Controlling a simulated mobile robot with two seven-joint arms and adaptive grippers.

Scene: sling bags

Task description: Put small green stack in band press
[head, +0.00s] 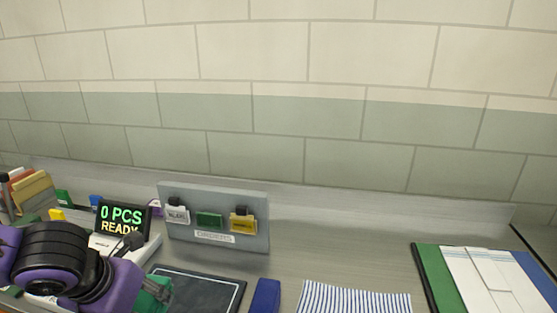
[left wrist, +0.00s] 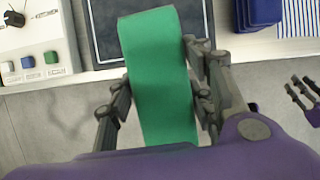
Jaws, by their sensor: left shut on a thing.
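A small green stack (left wrist: 160,75) fills the middle of the left wrist view, its long face toward the camera. My left gripper (left wrist: 160,90) is shut on it, with fingers along both sides. In the head view the green stack (head: 152,294) shows at the lower left, partly hidden by my left gripper (head: 160,292). What looks like the band press (head: 125,243) is a white-based device with a display reading "0 PCS READY", just behind my left arm. My arm hides much of it. My right gripper (left wrist: 303,92) shows only as dark fingers at the right edge of the left wrist view.
A dark mat (head: 205,288) lies right of my left gripper. Beyond it are a blue block (head: 266,297), a striped cloth (head: 352,298) and a green, white and blue folder (head: 490,282). A grey orders board (head: 213,235) stands at the back.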

